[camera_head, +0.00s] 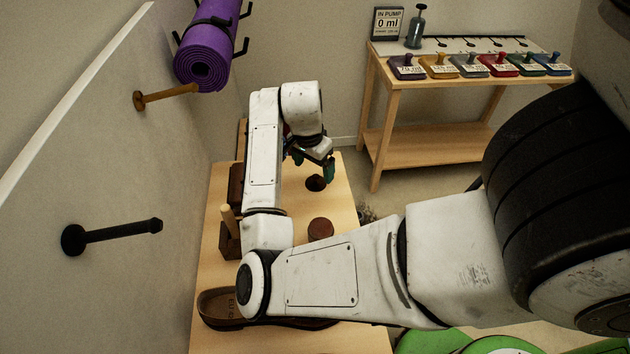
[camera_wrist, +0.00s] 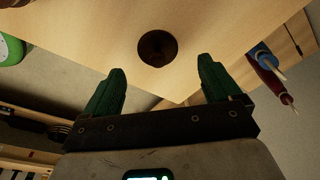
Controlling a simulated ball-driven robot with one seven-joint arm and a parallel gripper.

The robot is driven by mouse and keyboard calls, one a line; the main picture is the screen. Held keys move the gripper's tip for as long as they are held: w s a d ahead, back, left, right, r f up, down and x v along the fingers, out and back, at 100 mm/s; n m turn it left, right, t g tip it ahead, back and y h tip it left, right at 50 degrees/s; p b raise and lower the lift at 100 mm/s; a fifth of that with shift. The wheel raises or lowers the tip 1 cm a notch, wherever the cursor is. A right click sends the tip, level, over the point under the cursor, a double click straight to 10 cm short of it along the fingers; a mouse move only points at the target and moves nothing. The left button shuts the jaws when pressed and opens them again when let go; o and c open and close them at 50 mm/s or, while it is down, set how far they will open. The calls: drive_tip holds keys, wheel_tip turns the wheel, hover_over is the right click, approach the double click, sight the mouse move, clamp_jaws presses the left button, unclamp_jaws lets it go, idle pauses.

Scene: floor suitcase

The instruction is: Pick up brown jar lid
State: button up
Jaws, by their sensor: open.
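A dark brown round piece, which looks like the jar lid (camera_head: 316,183), lies on the wooden table near its right edge. In the wrist view the brown lid (camera_wrist: 157,48) shows as a disc with a darker middle, ahead of and between my two green fingertips. My gripper (camera_head: 328,170) is open and empty, beside and above the lid in the head view. In the wrist view my gripper (camera_wrist: 160,82) has its fingers spread wider than the lid and apart from it. A reddish-brown round jar or tin (camera_head: 320,229) stands nearer on the same table.
The wooden table (camera_head: 350,300) also holds a brown shoe (camera_head: 217,305) and wooden pieces (camera_head: 230,235) on the left, partly behind my arm. A second table (camera_head: 450,145) with coloured labelled blocks stands beyond. Red and blue-handled tools (camera_wrist: 268,75) show at the right.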

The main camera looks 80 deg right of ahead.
sight(315, 177)
drive_tip(key=f, duration=0.4)
drive_tip(key=shift+s+d+f, duration=0.15)
drive_tip(key=shift+s, duration=0.05)
drive_tip(key=c, duration=1.1)
drive_tip(key=shift+c, duration=0.2)
